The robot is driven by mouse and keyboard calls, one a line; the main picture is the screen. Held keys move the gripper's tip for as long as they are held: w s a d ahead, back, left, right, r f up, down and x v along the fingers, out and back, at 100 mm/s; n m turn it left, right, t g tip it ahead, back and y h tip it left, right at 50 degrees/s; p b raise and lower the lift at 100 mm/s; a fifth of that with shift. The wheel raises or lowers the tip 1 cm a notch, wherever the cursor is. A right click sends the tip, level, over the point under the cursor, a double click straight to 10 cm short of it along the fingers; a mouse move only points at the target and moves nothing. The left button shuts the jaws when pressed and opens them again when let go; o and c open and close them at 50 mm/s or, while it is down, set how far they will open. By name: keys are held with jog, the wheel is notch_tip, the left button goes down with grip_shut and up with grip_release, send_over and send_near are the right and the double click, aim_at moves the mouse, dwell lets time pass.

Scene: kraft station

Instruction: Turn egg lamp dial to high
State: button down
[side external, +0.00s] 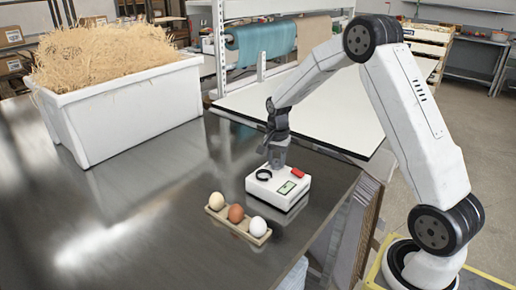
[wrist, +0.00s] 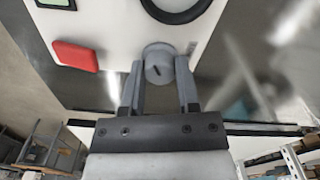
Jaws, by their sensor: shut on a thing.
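The egg lamp is a white box (side external: 263,189) on the metal table, with a black ring (side external: 264,175), a red button (side external: 297,173) and a green display (side external: 287,187) on top. The wrist view shows its red button (wrist: 75,56) and part of the black ring (wrist: 178,10). The grey round dial (wrist: 158,60) has a short dark, slanted mark. My gripper (wrist: 159,75) points down at the back of the lamp, its two fingers shut on either side of the dial. In the side view my gripper (side external: 278,158) hides the dial. Setting labels cannot be read.
A wooden holder (side external: 215,212) with three eggs (side external: 236,213) lies in front of the lamp. A white tub (side external: 130,110) of straw stands at the back left. A white board (side external: 310,110) lies behind the lamp. The table's right edge is close to the lamp.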

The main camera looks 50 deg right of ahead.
aim_at(276, 161)
dwell(0.4)
jog(key=c, duration=0.6)
grip_release()
jog(key=shift+r, duration=3.9)
jog(key=shift+a, duration=0.1)
jog(key=s+a+f+n+t, duration=0.1)
jog(key=s+a+n, duration=0.4)
jog(key=s+a+f+n, duration=0.2)
jog(key=s+a+n, duration=0.2)
jog(key=s+a, duration=0.2)
jog(key=s+a+f+n+t, duration=0.1)
jog(key=s+a+f+n, duration=0.1)
jog(key=s+a+n, duration=0.3)
jog(key=shift+s+a+n+t, duration=0.25)
jog(key=shift+a+n+t, duration=0.05)
jog(key=shift+a, duration=0.25)
